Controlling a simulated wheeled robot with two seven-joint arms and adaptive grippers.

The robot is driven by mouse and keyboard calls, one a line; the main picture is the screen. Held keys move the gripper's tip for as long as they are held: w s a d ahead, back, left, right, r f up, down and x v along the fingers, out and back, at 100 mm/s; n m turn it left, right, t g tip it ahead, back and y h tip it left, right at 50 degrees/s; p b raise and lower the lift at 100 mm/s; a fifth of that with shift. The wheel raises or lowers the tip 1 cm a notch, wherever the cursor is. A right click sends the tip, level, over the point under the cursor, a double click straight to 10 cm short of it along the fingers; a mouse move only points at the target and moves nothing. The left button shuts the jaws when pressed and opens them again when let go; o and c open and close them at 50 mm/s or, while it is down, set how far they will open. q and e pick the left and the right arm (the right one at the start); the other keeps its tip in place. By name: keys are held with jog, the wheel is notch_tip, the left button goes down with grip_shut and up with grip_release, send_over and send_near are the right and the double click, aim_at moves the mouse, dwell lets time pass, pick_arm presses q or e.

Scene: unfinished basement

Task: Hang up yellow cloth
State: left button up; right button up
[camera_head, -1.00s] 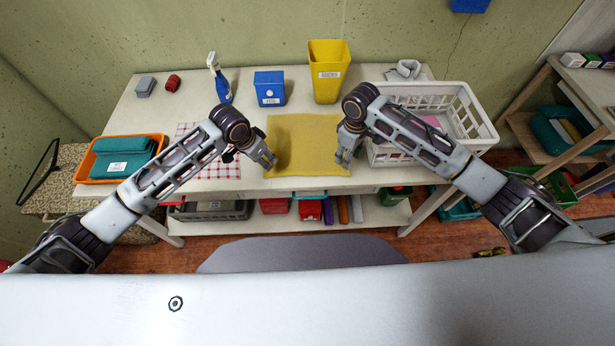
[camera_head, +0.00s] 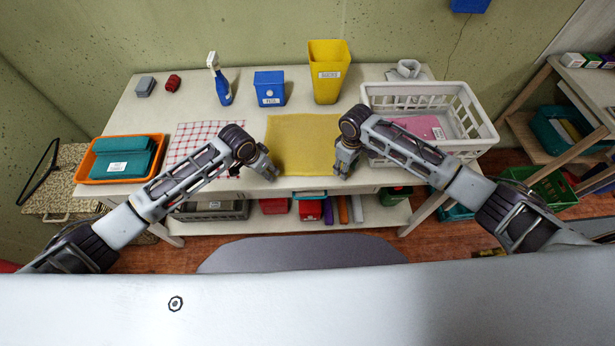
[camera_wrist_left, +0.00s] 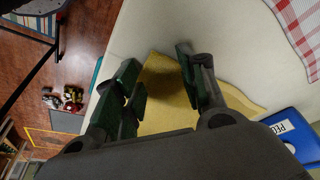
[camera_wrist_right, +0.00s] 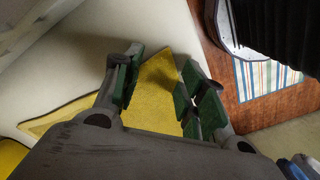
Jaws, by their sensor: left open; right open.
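The yellow cloth (camera_head: 303,143) lies flat on the white table in the middle of the head view. My left gripper (camera_head: 268,172) is open at the cloth's left front corner. In the left wrist view the cloth (camera_wrist_left: 165,88) shows between and beyond the open fingers (camera_wrist_left: 160,80). My right gripper (camera_head: 343,165) is open at the cloth's right front corner. In the right wrist view the cloth (camera_wrist_right: 158,95) shows between the open fingers (camera_wrist_right: 160,85). Neither gripper visibly holds the cloth.
A white basket (camera_head: 478,138) with a pink item stands right. A yellow bin (camera_head: 328,75), blue box (camera_head: 269,90) and spray bottle (camera_head: 221,82) stand behind. A checkered cloth (camera_head: 205,135) and orange tray (camera_head: 90,177) lie left. A wooden shelf (camera_head: 540,150) stands far right.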

pick_arm(q)
jog(key=shift+f, duration=0.15)
jog(key=shift+c, duration=0.2)
pick_arm(e)
jog(key=shift+f, duration=0.25)
jog(key=shift+c, duration=0.2)
pick_arm(q)
jog(key=shift+f, duration=0.1)
grip_shut()
pick_arm(e)
jog(key=shift+s+f, duration=0.1)
grip_shut()
pick_arm(q)
jog(key=shift+r, duration=0.25)
pick_arm(e)
jog(key=shift+r, duration=0.2)
